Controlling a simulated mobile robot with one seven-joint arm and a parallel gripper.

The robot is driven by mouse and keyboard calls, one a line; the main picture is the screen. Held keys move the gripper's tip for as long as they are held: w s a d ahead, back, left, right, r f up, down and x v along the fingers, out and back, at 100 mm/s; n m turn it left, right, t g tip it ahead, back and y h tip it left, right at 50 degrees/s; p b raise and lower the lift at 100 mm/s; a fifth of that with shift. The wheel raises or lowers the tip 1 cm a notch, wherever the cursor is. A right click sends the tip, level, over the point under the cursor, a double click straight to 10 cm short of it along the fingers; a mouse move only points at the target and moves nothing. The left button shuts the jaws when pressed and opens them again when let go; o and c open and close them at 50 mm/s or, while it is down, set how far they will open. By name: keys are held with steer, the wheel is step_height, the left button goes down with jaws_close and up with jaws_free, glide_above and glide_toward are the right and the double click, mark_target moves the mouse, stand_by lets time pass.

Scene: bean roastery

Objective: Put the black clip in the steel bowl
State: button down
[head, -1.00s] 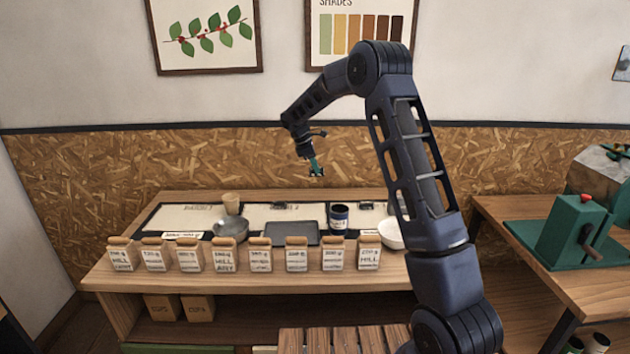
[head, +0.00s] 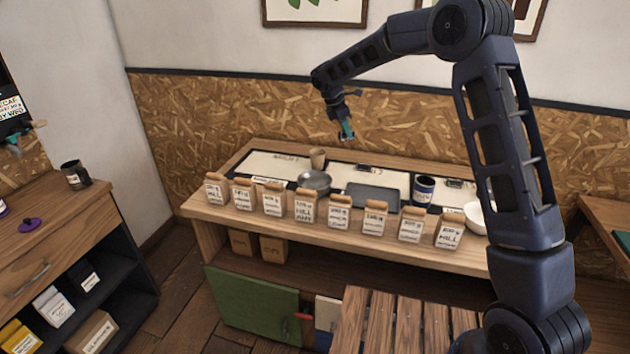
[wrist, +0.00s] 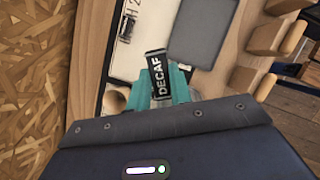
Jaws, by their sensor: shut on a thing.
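The black clip (wrist: 158,78), marked DECAF in white, is between the teal fingers of my gripper (wrist: 165,88) in the wrist view. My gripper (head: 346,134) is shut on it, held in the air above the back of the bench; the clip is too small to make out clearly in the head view. The steel bowl (head: 314,182) sits on the bench, lower and to the left of my gripper in the head view.
A tan cup (head: 317,158) stands just behind the bowl. A row of labelled bags (head: 340,212) lines the bench's front edge. A dark tray (head: 373,197), a dark mug (head: 423,190) and a white bowl (head: 474,215) stand to the right.

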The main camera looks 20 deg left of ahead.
steer(key=s+a+n, duration=0.3)
steer(key=s+a, duration=0.5)
steer(key=a, duration=0.2)
steer(key=t, duration=0.1)
glide_toward(313, 182)
steer(key=shift+y, duration=0.3)
steer(key=d+f, duration=0.1)
steer(key=s+d+f, duration=0.1)
steer(key=d+f, duration=0.1)
steer(key=s+d+f, duration=0.1)
steer(key=f, duration=0.1)
steer(key=shift+s+d+f, duration=0.15)
steer(key=shift+d+f, duration=0.1)
steer(key=shift+d, duration=0.05)
steer(key=shift+f, duration=0.1)
steer(key=c, duration=1.3)
jaws_free()
steer(key=shift+o, duration=0.2)
steer(key=v, duration=1.2)
